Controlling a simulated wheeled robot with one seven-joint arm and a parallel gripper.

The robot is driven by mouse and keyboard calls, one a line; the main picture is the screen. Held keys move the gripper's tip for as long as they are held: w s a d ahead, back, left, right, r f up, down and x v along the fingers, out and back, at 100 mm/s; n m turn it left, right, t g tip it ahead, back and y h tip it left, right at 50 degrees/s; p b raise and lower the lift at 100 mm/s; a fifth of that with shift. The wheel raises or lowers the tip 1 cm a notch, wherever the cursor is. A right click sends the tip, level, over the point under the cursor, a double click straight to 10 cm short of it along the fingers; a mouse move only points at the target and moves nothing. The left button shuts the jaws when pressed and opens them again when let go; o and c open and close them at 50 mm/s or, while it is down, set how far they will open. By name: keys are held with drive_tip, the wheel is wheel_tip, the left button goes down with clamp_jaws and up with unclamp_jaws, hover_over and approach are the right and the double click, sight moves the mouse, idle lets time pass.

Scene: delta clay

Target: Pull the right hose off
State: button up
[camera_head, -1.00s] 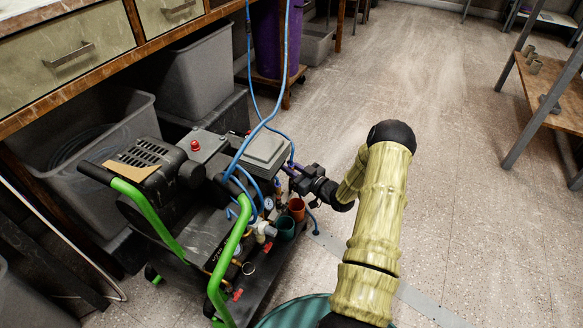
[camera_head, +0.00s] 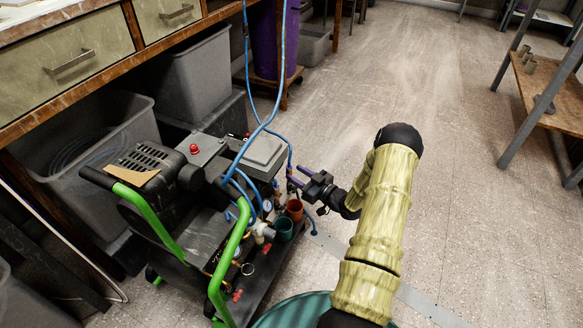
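Two blue hoses run down from the top of the view to a compressor (camera_head: 205,215) with green handles. The right hose (camera_head: 289,152) curves down the right side of the compressor's grey box, and its lower end is hidden near my fingers. My gripper (camera_head: 293,176) has dark purple fingers pointing left at the compressor's right edge, beside this hose. The two fingers show apart with a gap between them, and I see nothing held in it. I cannot tell whether a finger touches the hose. The left hose (camera_head: 238,163) loops down toward the gauge.
An orange cup (camera_head: 295,209) and a green cup (camera_head: 284,229) sit just below my gripper. Grey bins (camera_head: 195,75) stand under the bench at left. The floor to the right is open up to a wooden-shelved rack (camera_head: 545,95).

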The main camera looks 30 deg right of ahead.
drive_tip(key=p+v, duration=0.4)
drive_tip(key=v, duration=0.9)
drive_tip(key=shift+p, duration=0.3)
drive_tip(key=w+a+r+g+h+p, duration=0.3)
drive_tip(key=w+r+g, duration=0.1)
drive_tip(key=r, duration=0.5)
drive_tip(key=w+a+r+g+h+p, duration=0.3)
drive_tip(key=w+a+r, duration=0.15)
drive_tip(key=r, duration=0.35)
drive_tip(key=s+a+r+m+g+h+p, duration=0.1)
drive_tip(key=s+a+r+m+g+p, duration=0.5)
drive_tip(key=s+a+r, duration=1.25)
wheel_tip(320, 180, up, 36)
drive_tip(key=s+d+n+g+p, duration=0.1)
drive_tip(key=p, duration=3.6)
drive_tip(key=shift+s+d+r, duration=0.2)
drive_tip(key=shift+d, duration=0.2)
